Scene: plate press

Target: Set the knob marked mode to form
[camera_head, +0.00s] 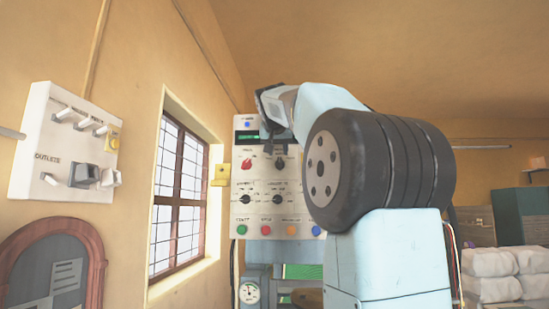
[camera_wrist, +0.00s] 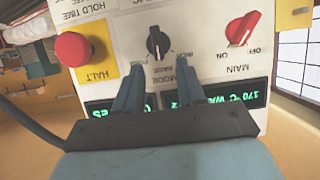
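The mode knob (camera_wrist: 158,43) is black with a pale pointer line and sits on the press's white panel. The wrist view shows the panel upside down, with the word MODE beside the knob. The knob's bar stands roughly upright; the small position labels around it are too blurred to read surely. My gripper (camera_wrist: 158,72) is open, its two blue fingers apart on either side of the line to the knob, with nothing between them. The fingers look short of the knob. In the head view the knob (camera_head: 281,163) shows just below my gripper (camera_head: 272,135), which is partly hidden by the wrist.
Near the mode knob are the red main switch (camera_wrist: 243,30), the red HALT button (camera_wrist: 73,49) on yellow, and a green-lettered display (camera_wrist: 235,95). Two more black knobs and several coloured buttons sit lower on the panel (camera_head: 240,208). A window (camera_head: 180,195) and an outlet box (camera_head: 70,145) are left.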

